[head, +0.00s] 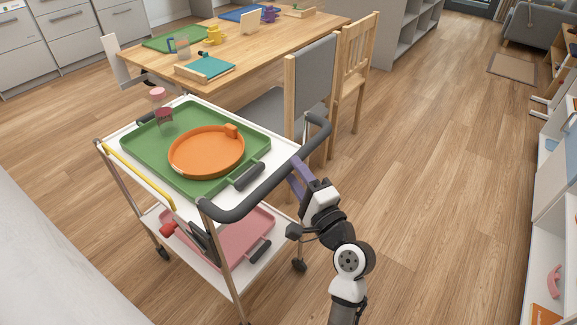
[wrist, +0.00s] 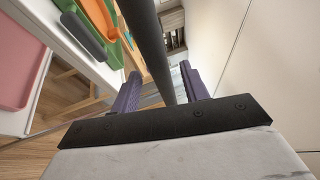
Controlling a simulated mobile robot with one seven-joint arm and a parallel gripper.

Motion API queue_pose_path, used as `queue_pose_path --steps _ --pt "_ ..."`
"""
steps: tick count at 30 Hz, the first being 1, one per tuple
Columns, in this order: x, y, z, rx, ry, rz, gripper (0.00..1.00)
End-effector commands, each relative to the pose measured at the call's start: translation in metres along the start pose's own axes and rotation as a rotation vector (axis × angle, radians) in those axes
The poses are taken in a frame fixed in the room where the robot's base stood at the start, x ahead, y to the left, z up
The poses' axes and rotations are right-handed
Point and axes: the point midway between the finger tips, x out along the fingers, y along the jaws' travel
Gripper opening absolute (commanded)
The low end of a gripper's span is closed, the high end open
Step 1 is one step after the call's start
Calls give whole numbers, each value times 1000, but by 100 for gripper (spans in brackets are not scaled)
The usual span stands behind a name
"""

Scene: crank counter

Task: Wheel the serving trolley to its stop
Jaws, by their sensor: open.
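The serving trolley (head: 190,209) stands at the left centre of the head view, with white shelves and metal posts. Its dark push handle (head: 262,188) runs along its near right side. My gripper (head: 298,167) has purple fingers and is at the right part of this handle. In the wrist view the dark handle bar (wrist: 149,45) passes between my two open fingers (wrist: 160,88), with gaps showing, so it is not clamped. I cannot make out a marked stop for the trolley.
The top shelf carries a green tray (head: 145,150) with a round orange dish (head: 205,152); a pink tray (head: 240,240) lies below. A wooden table (head: 270,50) and chairs (head: 355,75) stand behind. Open floor (head: 430,180) lies right, before white shelving (head: 555,190).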

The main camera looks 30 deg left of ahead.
Motion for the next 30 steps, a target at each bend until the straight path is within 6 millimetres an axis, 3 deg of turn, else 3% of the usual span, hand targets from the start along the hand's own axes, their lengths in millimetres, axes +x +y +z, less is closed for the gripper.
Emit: queue_pose_path --steps 1,6,12,18,30 --pt "-15 4 -1 -1 5 1 45" --pt "-53 4 -2 -1 5 1 45" --pt "-82 2 -1 0 4 1 45" --pt "-92 1 0 0 0 1 45" --pt "-92 0 0 0 0 1 45"
